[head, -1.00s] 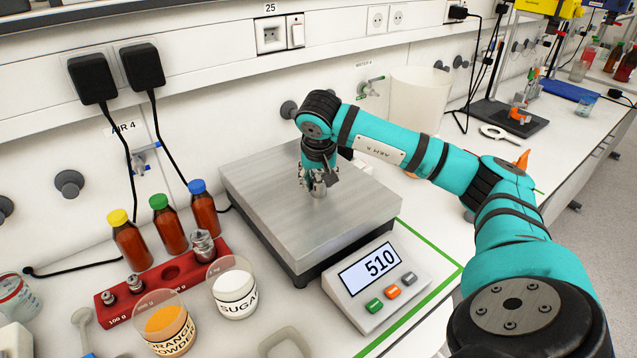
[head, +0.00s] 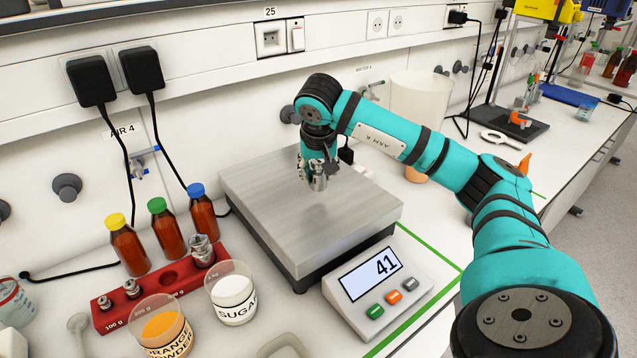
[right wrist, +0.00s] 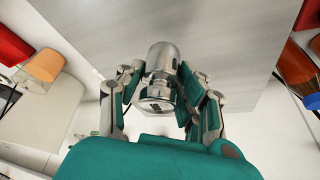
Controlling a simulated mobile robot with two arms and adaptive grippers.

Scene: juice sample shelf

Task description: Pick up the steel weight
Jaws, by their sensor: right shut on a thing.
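The steel weight (right wrist: 160,65) is a shiny cylinder with a knob on top. My right gripper (right wrist: 160,95) is shut on it, with fingers on both sides in the right wrist view. In the head view my right gripper (head: 318,182) is over the steel plate of the scale (head: 250,185), and the fingers hide most of the weight. I cannot tell from the picture whether the weight still touches the plate. My left gripper is not in view.
A red weight rack (head: 125,318) with several weights and one empty hole stands at left. Bottles with yellow, green and blue caps (head: 165,230) stand behind it. Orange powder (head: 160,330) and sugar (head: 233,300) cups are in front. A white container (head: 418,95) stands behind my arm.

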